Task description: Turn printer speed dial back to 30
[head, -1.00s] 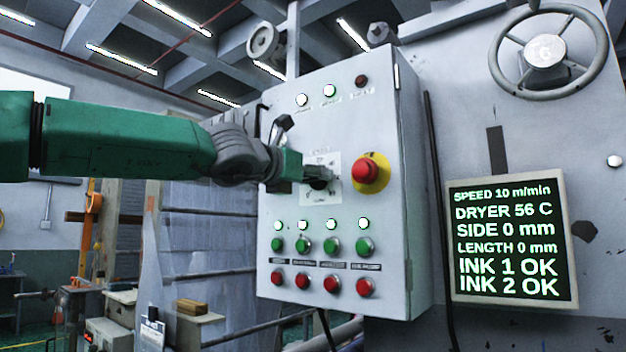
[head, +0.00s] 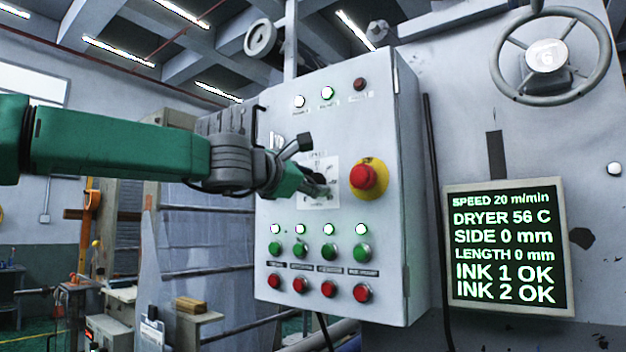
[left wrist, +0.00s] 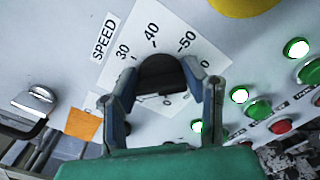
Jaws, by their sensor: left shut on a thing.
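The black speed dial (left wrist: 162,72) sits on a white scale plate (left wrist: 150,30) labelled SPEED, with marks 30, 40 and 50 along its upper edge. My left gripper (head: 318,188) is shut on the dial, with one finger on each side of it in the left wrist view. In the head view the gripper hides most of the dial. I cannot make out the dial's pointer. The display (head: 508,250) on the right reads SPEED 20 m/min. My right gripper is not in view.
A red emergency button (head: 364,177) on a yellow ring sits just right of the dial. Rows of green buttons (head: 300,251) and red buttons (head: 300,286) lie below it on the control box (head: 290,125). A handwheel (head: 547,56) is at the upper right.

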